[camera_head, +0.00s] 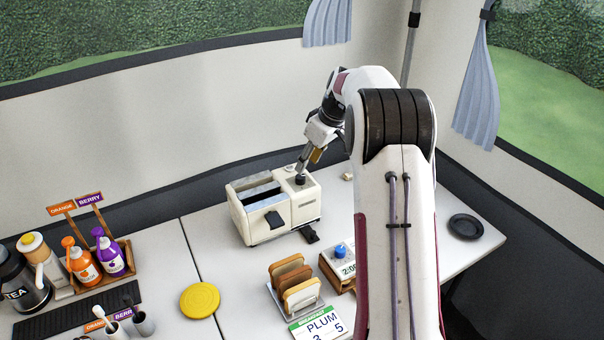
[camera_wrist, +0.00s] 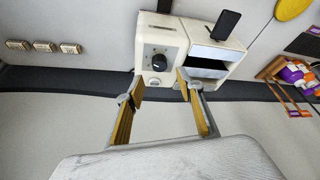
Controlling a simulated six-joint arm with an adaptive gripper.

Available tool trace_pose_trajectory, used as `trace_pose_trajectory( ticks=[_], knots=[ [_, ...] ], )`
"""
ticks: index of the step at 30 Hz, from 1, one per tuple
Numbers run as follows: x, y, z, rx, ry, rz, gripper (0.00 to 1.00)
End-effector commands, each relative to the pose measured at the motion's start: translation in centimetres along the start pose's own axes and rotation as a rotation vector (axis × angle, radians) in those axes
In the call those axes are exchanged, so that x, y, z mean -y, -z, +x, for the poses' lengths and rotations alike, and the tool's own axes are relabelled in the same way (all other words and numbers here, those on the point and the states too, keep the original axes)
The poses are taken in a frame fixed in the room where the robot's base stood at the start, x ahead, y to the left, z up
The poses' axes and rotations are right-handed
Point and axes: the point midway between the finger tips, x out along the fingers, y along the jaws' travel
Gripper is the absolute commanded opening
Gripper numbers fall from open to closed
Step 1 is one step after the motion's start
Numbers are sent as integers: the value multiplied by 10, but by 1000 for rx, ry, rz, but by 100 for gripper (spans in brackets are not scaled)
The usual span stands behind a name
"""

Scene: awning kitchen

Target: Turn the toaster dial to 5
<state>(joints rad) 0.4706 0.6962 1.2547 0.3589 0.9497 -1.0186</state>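The cream toaster (camera_head: 250,230) stands on the white table in the head view, with two slots and dark levers. Its dark round dial (camera_head: 300,180) is on the top at the right end. In the wrist view the toaster (camera_wrist: 170,28) shows at the top, and its black dial (camera_wrist: 158,62) has a marked scale around it. The setting is too small to read. My gripper (camera_wrist: 160,78) is open, its two yellow-brown fingers apart with the dial showing between their tips. In the head view my gripper (camera_head: 305,165) is just above the dial; contact cannot be told.
A toast rack (camera_head: 293,290), a box with a blue button (camera_head: 341,262) and a PLUM card (camera_head: 320,325) stand in front of the toaster. A yellow disc (camera_head: 199,300) and bottle caddy (camera_head: 100,255) are to the left. A dark plate (camera_head: 465,227) lies right.

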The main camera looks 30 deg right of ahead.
Motion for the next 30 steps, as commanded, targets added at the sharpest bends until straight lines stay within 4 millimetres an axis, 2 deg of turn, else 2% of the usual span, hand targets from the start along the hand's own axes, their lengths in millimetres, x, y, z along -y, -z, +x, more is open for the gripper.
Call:
trace_pose_trajectory(
  ticks=[15, 21, 30],
  knots=[
    [0, 0, 56, 3, 4, 0, 37],
    [0, 0, 65, 2, 3, 0, 37],
    [0, 0, 66, 2, 3, 0, 37]
  ],
)
